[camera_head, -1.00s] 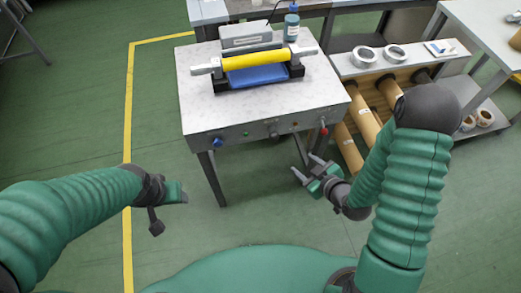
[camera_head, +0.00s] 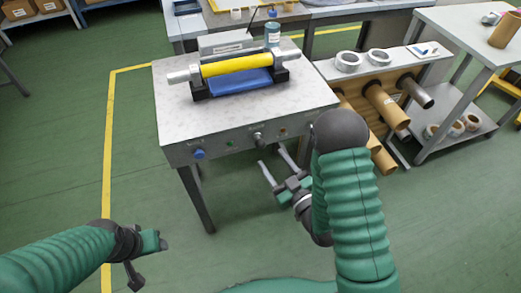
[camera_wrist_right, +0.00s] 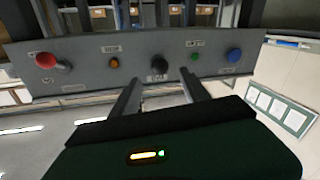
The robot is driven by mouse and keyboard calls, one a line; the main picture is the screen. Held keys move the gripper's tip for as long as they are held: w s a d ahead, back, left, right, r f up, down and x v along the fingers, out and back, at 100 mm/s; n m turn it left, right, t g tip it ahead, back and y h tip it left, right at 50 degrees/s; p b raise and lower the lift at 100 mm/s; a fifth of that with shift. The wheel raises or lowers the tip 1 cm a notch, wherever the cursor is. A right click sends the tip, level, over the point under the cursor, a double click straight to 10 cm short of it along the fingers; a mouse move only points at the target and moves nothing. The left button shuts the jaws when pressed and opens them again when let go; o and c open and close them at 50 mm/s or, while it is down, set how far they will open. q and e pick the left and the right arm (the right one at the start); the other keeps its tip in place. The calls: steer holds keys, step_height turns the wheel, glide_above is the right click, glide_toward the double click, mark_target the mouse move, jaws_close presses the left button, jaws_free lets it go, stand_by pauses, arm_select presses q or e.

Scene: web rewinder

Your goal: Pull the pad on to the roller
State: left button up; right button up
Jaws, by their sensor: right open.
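A blue pad (camera_head: 240,81) lies on the metal table (camera_head: 185,115), just in front of and below a yellow roller (camera_head: 235,64) held between dark end supports. My right gripper (camera_head: 275,163) is open and empty, below the table's front panel, fingers pointing up towards it. In the right wrist view its two fingers (camera_wrist_right: 160,82) stand apart in front of the panel, and neither pad nor roller shows. My left gripper (camera_head: 150,258) is low at left, well away from the table. Its jaw opening cannot be made out.
The front panel has a blue knob (camera_head: 199,154), a green button (camera_head: 231,143) and a black knob (camera_head: 258,138). A red knob (camera_wrist_right: 45,60) shows in the wrist view. A grey box (camera_head: 225,42) and a bottle (camera_head: 272,36) stand behind the roller. Cardboard tubes (camera_head: 383,101) stick out at right.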

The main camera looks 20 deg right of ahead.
mark_target(263, 148)
steer(key=b+x, duration=0.6)
steer(key=x, duration=0.2)
steer(key=shift+w+b, duration=0.15)
steer(key=shift+b, duration=0.15)
steer(key=shift+f, duration=0.1)
jaws_close()
stand_by(0.9)
